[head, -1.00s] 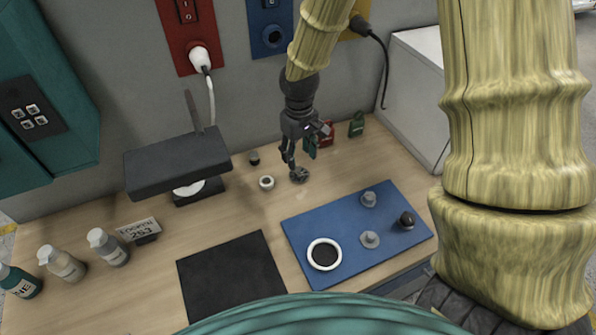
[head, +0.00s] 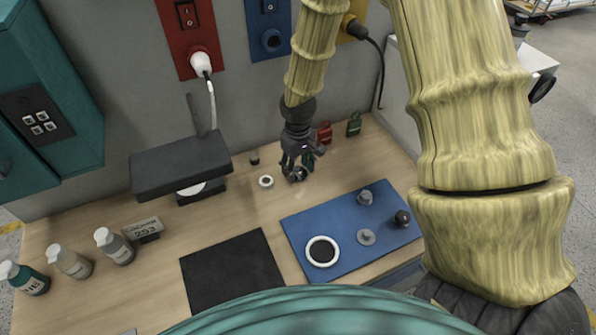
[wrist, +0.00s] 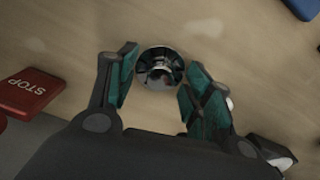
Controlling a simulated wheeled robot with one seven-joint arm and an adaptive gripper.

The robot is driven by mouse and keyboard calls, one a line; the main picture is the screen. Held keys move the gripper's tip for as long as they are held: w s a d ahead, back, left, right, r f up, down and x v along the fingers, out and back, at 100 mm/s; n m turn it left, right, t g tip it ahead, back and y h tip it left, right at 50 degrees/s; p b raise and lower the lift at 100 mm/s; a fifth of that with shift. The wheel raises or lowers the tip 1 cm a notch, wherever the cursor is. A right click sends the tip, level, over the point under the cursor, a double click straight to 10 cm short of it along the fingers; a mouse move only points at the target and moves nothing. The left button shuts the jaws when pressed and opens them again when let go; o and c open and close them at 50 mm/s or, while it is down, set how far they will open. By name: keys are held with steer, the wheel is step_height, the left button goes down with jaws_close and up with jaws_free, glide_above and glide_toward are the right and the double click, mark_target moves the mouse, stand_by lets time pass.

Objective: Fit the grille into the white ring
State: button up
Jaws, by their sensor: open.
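The grille (wrist: 160,67) is a small dark round disc with spokes and a shiny central knob, lying on the bare wooden table. My gripper (wrist: 161,62) is open, with one green-padded finger on each side of the grille in the wrist view. In the head view my gripper (head: 295,174) is low over the grille and mostly hides it. A white ring (head: 308,252) with a dark inside lies at the front left of the blue mat (head: 296,222). A smaller pale ring (head: 266,186) lies on the wood left of my gripper.
Grey knobbed pieces (head: 366,237) and a black-topped piece (head: 402,218) stand on the blue mat. A red tag (head: 325,133) and green tag (head: 354,125) stand behind. A black mat (head: 232,270) lies front left. A dark lamp (head: 181,165) and bottles (head: 72,262) are further left.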

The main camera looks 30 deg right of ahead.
steer(key=shift+c, duration=0.4)
steer(key=c, duration=1)
jaws_close()
steer(key=shift+r, duration=0.15)
